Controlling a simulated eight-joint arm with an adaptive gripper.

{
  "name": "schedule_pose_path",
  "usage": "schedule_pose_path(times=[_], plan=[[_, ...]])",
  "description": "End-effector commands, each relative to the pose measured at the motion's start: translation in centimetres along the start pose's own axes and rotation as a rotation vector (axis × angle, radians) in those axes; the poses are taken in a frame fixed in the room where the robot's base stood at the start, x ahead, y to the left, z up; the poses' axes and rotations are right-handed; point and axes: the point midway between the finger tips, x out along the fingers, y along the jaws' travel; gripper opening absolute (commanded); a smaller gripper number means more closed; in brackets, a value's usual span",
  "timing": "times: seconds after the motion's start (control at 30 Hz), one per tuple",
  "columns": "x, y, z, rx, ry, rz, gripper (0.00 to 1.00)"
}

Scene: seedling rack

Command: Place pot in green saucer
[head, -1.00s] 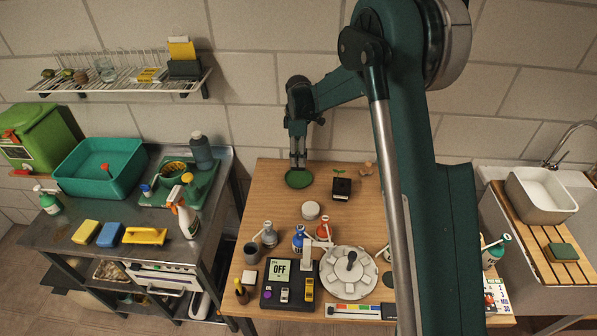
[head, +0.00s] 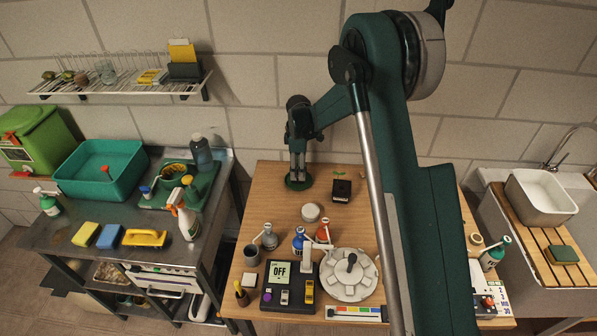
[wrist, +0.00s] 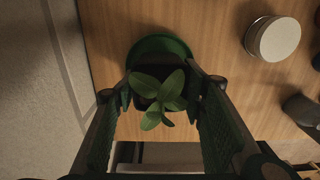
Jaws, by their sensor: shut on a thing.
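The green saucer (head: 288,186) lies on the wooden table near the wall. Its rim also shows in the wrist view (wrist: 150,43). My gripper (head: 298,180) points down right over it. In the wrist view, a dark pot (wrist: 143,80) with a green leafy seedling (wrist: 160,95) is between my fingers, which are shut on it. The saucer shows behind and below this pot. The leaves hide most of the pot, so I cannot tell whether it touches the saucer.
A second black pot with a sprout (head: 341,189) stands just right of the saucer. A round white lid-like piece (head: 311,212) lies in front. Bottles, a scale (head: 279,285) and a round grey carousel (head: 340,284) fill the table's front. The wall is close behind.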

Motion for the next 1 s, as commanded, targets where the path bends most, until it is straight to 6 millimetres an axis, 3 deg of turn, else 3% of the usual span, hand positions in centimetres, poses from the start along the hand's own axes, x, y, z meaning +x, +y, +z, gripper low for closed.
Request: schedule_pose_path(times=[0.13,0.6,0.63,0.73,1.0], plan=[[1.1,0.0,0.0,0.000,0.000,0.000,0.26],[1.6,0.0,0.0,0.000,0.000,0.000,0.26],[1.6,0.0,0.0,0.000,0.000,0.000,0.42],[1.6,0.0,0.0,0.000,0.000,0.000,0.55],[1.5,0.0,0.0,0.000,0.000,0.000,0.56]])
